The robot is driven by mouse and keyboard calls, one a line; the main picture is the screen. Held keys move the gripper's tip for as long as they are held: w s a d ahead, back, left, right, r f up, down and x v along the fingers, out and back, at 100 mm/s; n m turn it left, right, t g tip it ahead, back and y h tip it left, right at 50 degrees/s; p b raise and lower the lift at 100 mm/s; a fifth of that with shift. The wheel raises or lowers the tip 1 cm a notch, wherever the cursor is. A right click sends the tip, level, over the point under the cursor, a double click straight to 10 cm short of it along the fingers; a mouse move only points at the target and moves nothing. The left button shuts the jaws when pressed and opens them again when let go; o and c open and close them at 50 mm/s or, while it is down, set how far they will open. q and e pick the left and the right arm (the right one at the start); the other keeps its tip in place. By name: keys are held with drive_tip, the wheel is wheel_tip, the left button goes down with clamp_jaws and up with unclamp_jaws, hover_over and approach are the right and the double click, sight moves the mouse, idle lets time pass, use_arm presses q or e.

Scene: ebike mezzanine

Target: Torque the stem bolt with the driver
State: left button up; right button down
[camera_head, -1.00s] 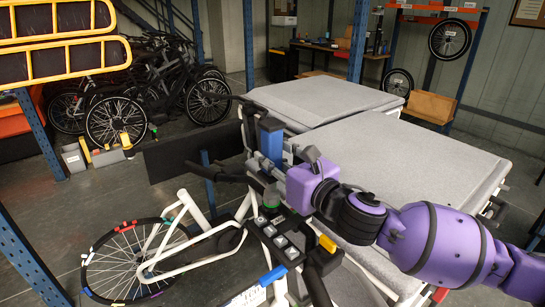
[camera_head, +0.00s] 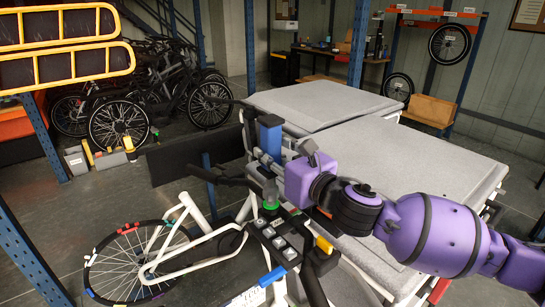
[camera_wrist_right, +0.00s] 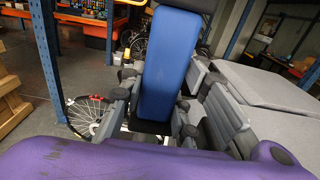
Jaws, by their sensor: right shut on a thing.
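The driver (camera_head: 270,137) is a tall blue block-shaped tool, held upright above the white bike frame (camera_head: 205,245) near its handlebar. My right gripper (camera_head: 267,160) is shut around it. In the right wrist view the blue driver (camera_wrist_right: 168,70) stands between the gripper's grey fingers (camera_wrist_right: 155,112). Below the driver is a pale shaft-like part, with a green ring (camera_head: 270,206) beneath it near a black tray. I cannot tell whether the driver's tip touches anything. The stem bolt cannot be made out. My left gripper is not in view.
A black tray (camera_head: 265,232) with several grey pieces lies close in front of the driver. A yellow piece (camera_head: 323,245) and a blue-handled item (camera_head: 272,276) are close by. Large grey-topped tables (camera_head: 400,155) stand behind my right arm. Several bikes are parked at the back left.

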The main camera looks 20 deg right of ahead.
drive_tip(key=shift+r, duration=1.45)
